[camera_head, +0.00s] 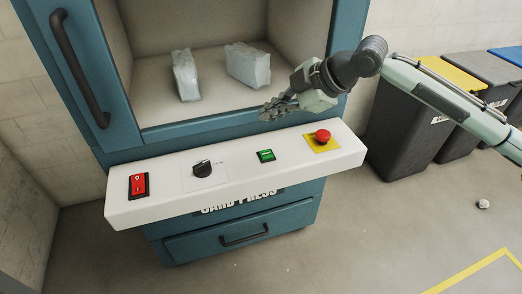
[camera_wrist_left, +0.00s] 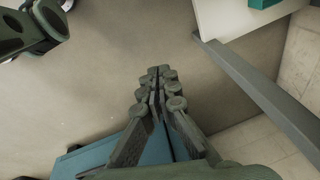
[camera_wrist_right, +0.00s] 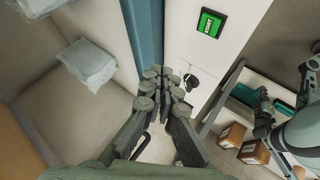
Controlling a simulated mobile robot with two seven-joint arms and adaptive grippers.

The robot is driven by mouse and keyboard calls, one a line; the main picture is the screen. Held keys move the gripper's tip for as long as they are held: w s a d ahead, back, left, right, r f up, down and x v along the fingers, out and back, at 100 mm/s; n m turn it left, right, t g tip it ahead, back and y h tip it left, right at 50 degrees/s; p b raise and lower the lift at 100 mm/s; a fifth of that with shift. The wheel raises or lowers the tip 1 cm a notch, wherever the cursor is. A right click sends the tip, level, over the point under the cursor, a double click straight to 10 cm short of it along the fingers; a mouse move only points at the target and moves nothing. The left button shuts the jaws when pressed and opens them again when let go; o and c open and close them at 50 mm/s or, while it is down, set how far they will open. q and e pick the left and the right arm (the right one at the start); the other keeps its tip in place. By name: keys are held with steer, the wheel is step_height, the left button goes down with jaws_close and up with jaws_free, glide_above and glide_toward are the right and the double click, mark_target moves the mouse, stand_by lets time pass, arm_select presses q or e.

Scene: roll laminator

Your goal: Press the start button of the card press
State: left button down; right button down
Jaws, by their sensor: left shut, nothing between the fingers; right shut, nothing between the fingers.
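The card press (camera_head: 230,217) is a teal cabinet with a white control panel (camera_head: 235,184) along its front. The green start button (camera_head: 266,155) sits right of the middle of the panel, and it shows with the word START in the right wrist view (camera_wrist_right: 210,22). My right gripper (camera_head: 267,112) is shut and empty. It hangs above the rear of the panel, near the green button and apart from it. In the right wrist view its fingertips (camera_wrist_right: 161,72) lie below and left of the button.
The panel also carries a red rocker switch (camera_head: 138,185), a black knob (camera_head: 202,168) and a red emergency stop (camera_head: 322,136) on yellow. The press chamber holds two pale wrapped packs (camera_head: 186,75) (camera_head: 248,65). Bins (camera_head: 412,125) stand at the right.

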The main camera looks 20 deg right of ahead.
mark_target(269, 155)
arm_select(q)
steer(key=shift+s+d, duration=0.1)
